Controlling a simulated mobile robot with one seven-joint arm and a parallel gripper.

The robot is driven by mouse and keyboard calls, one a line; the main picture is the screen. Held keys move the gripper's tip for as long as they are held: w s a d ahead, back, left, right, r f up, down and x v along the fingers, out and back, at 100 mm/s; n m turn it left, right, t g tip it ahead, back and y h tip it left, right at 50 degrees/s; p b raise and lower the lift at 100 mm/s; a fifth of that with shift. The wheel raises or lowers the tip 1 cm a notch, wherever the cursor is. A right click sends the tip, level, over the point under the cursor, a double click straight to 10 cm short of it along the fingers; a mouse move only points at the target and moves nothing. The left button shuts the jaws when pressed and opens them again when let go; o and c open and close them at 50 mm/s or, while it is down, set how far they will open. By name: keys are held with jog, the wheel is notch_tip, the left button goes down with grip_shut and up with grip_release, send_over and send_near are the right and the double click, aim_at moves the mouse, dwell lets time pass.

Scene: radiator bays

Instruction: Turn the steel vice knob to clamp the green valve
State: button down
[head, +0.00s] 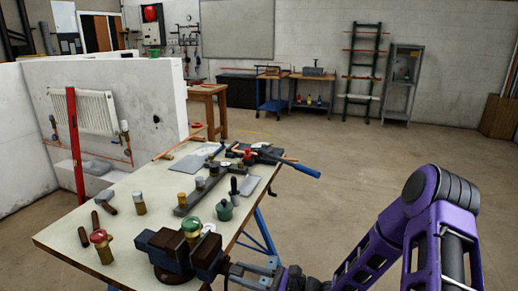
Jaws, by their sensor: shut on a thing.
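The dark blue vice (165,250) stands at the near edge of the workbench. The green valve (191,227), with a round green top and a brass body, stands upright at the vice jaws. Its lower part is hidden, so I cannot tell how tightly the jaws touch it. My gripper (232,270) reaches in from the right at the right end of the vice. It is shut on the steel vice knob, which is small and mostly hidden by the fingers.
The workbench (150,183) holds a red-topped valve (102,244), a dark green pot-like item (224,210), brass fittings and a long dark bar (203,191). A blue-handled tool (303,170) overhangs the far right edge. A white wall (150,110) stands at left; the floor at right is clear.

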jog(key=m, duration=0.9)
jog(key=shift+d+f, duration=0.15)
jog(key=c, duration=0.7)
grip_release()
jog(key=shift+m, duration=0.3)
jog(key=v, duration=0.7)
